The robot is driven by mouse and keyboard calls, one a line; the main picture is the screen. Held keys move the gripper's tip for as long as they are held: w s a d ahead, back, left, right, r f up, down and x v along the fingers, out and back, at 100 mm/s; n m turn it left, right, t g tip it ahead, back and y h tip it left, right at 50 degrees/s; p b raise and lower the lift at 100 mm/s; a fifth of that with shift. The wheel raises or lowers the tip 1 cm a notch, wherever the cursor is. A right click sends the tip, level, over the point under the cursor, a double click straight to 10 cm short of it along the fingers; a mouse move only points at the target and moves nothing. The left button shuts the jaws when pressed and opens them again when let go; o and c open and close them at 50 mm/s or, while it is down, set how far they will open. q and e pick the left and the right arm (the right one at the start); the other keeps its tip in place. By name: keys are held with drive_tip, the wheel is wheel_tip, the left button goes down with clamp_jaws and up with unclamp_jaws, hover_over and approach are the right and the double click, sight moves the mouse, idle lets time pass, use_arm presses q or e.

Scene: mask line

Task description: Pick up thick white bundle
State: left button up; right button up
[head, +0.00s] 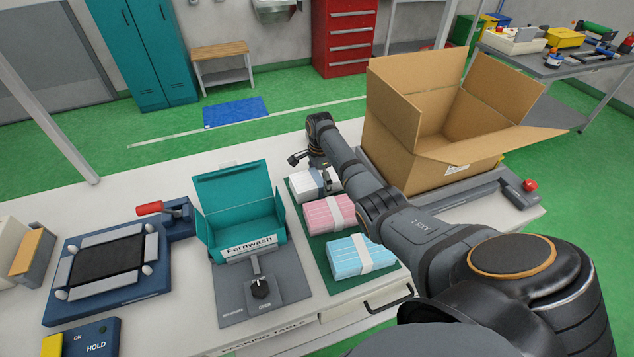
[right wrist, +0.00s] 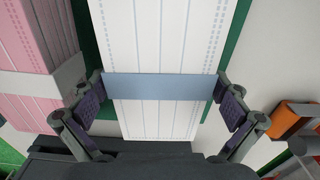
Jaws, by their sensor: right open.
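The thick white bundle (head: 301,187) lies at the back of a row of bundles on the green mat (head: 318,253), partly hidden by my right gripper. In the right wrist view the white bundle (right wrist: 160,40) has dashed lines and a grey-blue band around it. My right gripper (head: 316,172) is over it. In the right wrist view the gripper's fingers (right wrist: 160,92) are open, one on each side of the bundle at the band. Whether they touch it I cannot tell. My left gripper is not in view.
A pink bundle (head: 328,214) lies close in front of the white one, and a blue bundle (head: 361,258) lies nearer. A teal box (head: 237,200) stands left of the mat. A large open carton (head: 430,168) stands at the right, behind my right arm.

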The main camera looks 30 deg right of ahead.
drive_tip(key=shift+r, duration=0.1)
drive_tip(key=c, duration=1)
